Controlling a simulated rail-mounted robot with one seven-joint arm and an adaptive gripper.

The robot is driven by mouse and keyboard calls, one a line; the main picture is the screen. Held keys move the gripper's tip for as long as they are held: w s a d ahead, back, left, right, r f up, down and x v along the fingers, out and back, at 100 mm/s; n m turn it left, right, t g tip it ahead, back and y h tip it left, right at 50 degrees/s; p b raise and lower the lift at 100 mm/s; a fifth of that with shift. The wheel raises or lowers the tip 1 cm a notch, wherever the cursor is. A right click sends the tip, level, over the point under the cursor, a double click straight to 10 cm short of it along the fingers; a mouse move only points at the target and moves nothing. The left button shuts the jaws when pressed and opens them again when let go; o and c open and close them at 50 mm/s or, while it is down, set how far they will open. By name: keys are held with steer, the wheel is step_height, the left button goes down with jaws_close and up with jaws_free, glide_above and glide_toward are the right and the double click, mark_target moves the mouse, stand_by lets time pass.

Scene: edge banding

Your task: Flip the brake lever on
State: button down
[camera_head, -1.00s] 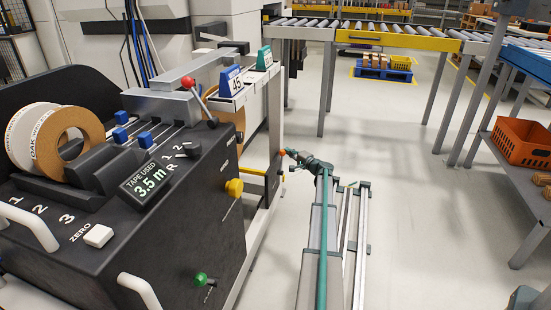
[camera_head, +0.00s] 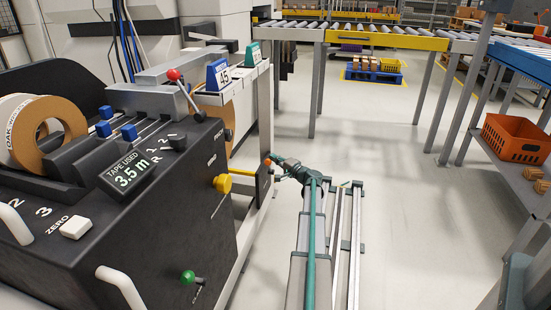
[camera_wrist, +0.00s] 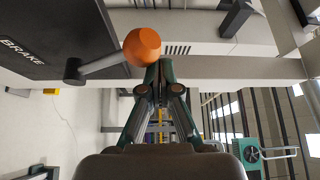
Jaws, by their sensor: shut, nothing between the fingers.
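The brake lever shows in the wrist view as a grey rod on a dark pivot with an orange ball knob (camera_wrist: 142,46), beside the word BRAKE on a black panel (camera_wrist: 55,32). In the head view its small orange knob (camera_head: 267,161) is at the far end of the machine's right side. My gripper (camera_wrist: 160,68) is shut and empty, its fingertips right by the orange knob; I cannot tell if they touch it. In the head view my gripper (camera_head: 272,160) is small and close to the knob.
The black machine (camera_head: 150,240) fills the left, with a red-ball lever (camera_head: 173,75), a yellow knob (camera_head: 222,183) and a green knob (camera_head: 187,277). A roller conveyor (camera_head: 390,40) stands behind, and an orange crate (camera_head: 516,140) is at right. The floor between is clear.

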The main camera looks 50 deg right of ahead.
steer(key=shift+s+a+f, duration=0.2)
steer(key=shift+a, duration=0.4)
steer(key=d+r+p, duration=0.1)
steer(key=d+r, duration=0.2)
steer(key=s+d+f+p, duration=0.1)
steer(key=s+f+p, duration=0.1)
steer(key=s, duration=0.6)
steer(key=shift+s+d+f+p, duration=0.25)
steer(key=shift+s+f+p, duration=0.15)
steer(key=shift+f, duration=0.45)
steer(key=shift+d, duration=0.1)
